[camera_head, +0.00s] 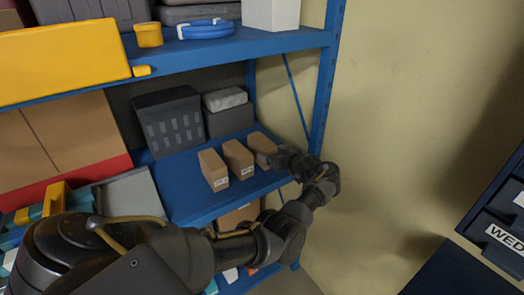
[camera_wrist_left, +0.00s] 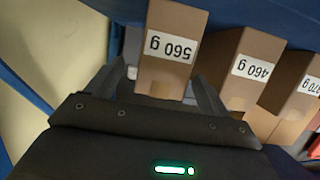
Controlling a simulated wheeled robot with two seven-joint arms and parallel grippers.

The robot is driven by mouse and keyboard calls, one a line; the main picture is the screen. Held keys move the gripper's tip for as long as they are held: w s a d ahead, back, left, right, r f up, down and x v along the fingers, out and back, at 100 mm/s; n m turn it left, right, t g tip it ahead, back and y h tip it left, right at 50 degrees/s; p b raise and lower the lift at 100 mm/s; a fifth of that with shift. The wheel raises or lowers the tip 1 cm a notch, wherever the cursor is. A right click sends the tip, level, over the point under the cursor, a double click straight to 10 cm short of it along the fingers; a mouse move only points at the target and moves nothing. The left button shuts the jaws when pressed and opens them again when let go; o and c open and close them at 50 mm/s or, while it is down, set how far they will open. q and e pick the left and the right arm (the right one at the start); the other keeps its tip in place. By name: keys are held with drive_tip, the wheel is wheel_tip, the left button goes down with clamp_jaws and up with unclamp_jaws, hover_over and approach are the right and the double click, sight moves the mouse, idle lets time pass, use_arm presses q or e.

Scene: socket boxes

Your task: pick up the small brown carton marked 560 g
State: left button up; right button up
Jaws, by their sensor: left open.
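The small brown carton marked 560 g (camera_wrist_left: 170,68) shows with its label upside down in the left wrist view. In the head view it is the rightmost of three small cartons (camera_head: 261,145) on the blue shelf, partly hidden by my left gripper (camera_head: 272,160). My left gripper (camera_wrist_left: 160,72) is open, with one finger on each side of the carton's near end in the picture. I cannot tell how deep the fingers reach, and no contact is clear. My right gripper is not in view.
A carton marked 460 g (camera_wrist_left: 238,70) and one marked 470 g (camera_wrist_left: 297,88) stand close beside it. A dark crate (camera_head: 170,122) and a grey box (camera_head: 229,120) stand behind. A blue post (camera_head: 325,80) rises close to my gripper. An upper shelf (camera_head: 240,45) hangs above.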

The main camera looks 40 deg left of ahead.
sight(258, 142)
use_arm(q)
drive_tip(key=shift+a+r, duration=0.1)
drive_tip(key=shift+a, duration=0.25)
drive_tip(key=p+x, duration=0.1)
drive_tip(key=x, duration=0.3)
drive_tip(key=shift+s+d, duration=0.1)
drive_tip(key=shift+a+f, duration=0.25)
drive_tip(key=shift+a, duration=0.1)
drive_tip(key=shift+d+r, duration=0.1)
drive_tip(key=c, duration=1.4)
drive_tip(key=shift+c, duration=0.4)
drive_tip(key=shift+r, duration=0.15)
